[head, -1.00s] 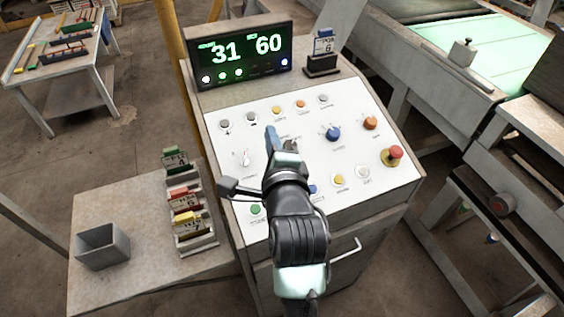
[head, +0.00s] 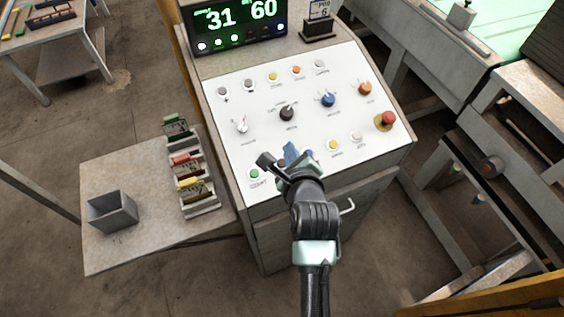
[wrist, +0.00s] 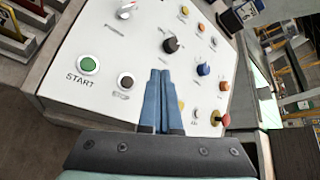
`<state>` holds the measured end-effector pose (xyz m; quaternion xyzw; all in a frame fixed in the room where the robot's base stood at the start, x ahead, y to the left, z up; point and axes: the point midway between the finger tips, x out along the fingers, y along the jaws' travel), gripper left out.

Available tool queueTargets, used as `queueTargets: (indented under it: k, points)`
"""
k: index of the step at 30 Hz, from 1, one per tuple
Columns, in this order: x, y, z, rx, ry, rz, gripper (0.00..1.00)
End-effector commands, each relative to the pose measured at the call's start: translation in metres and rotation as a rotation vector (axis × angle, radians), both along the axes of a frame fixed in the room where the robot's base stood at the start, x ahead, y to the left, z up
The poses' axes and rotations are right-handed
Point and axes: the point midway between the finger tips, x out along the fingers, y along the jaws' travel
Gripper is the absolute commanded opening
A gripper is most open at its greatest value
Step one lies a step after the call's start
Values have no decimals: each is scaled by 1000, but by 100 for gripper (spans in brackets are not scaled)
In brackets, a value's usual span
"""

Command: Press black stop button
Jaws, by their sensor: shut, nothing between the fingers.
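The black stop button (wrist: 126,81) is a dark round button in a pale ring on the white sloping panel. In the wrist view it sits just right of the green START button (wrist: 88,66), and its label is too small to read. My gripper (wrist: 160,74) has its blue fingers pressed together, empty, to the right of the black button in that view. I cannot tell whether the fingers touch the panel.
The panel (head: 232,147) also bears a black knob (head: 287,113), a blue knob (head: 327,99), an orange knob (head: 365,88) and a red mushroom button (head: 387,119). A side table (head: 130,165) with a grey bin (head: 111,211) and card rack stands left.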

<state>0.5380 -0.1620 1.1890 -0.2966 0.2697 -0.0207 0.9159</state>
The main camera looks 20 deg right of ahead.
Motion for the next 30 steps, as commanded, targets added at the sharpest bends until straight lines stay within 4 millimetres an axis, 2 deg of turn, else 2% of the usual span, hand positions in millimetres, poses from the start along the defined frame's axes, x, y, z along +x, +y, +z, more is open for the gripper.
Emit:
queueTargets:
  k: [1, 12, 16, 21, 30]
  points:
    - [1, 0, -9, 0, 1, 1, 0]
    - [14, 1, -57, -1, 0, 0, 0]
    - [19, 1, -70, 1, 1, 1, 0]
    - [22, 1, -77, 0, 0, 2, 0]
    - [22, 1, -76, -1, 0, 0, 0]
